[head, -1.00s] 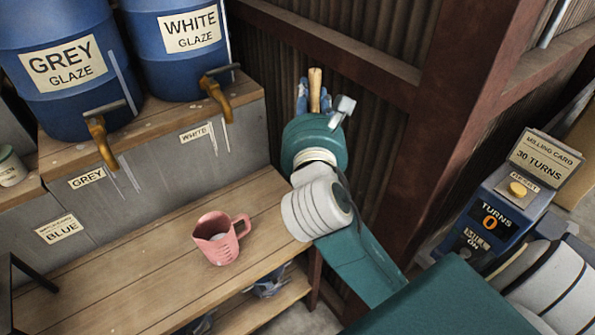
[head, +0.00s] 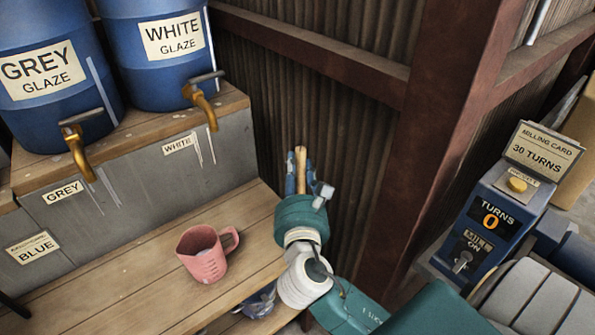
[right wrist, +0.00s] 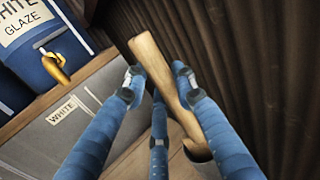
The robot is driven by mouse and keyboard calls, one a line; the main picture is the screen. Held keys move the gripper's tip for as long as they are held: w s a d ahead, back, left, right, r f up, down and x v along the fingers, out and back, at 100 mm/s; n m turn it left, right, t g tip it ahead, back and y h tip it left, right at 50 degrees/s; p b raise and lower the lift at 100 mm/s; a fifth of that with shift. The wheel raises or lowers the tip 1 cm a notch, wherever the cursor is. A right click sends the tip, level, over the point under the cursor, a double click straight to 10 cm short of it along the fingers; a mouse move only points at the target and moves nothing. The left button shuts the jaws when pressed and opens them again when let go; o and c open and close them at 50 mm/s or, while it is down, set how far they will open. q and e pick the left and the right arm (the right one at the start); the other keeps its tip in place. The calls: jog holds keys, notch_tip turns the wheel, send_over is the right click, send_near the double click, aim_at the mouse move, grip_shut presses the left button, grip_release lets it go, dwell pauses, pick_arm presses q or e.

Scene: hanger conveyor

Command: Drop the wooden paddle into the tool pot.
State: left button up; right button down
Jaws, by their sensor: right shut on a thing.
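The wooden paddle (head: 300,162) is in my right gripper (head: 300,178), beside the far right end of the bench. Its pale handle stands up between the blue fingers in the head view. In the right wrist view the paddle (right wrist: 165,75) runs slanting between the fingers of the same gripper (right wrist: 157,85), which is shut on it. A dark rounded patch shows by the paddle's lower end; I cannot tell whether it is an opening. I cannot make out the tool pot clearly in either view. My left gripper is not in view.
A pink jug (head: 206,255) stands on the wooden bench (head: 130,285). Blue glaze barrels (head: 160,55) with brass taps stand on the raised shelf behind. A corrugated wall (head: 340,130) and a red-brown post (head: 425,130) border my right arm. A control box (head: 490,220) stands at right.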

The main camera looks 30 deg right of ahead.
jog(key=shift+f, duration=0.55)
jog(key=c, duration=1.4)
grip_release()
jog(key=shift+r, duration=0.2)
jog(key=p+v, duration=0.1)
jog(key=v, duration=1.1)
jog(key=shift+r, duration=0.4)
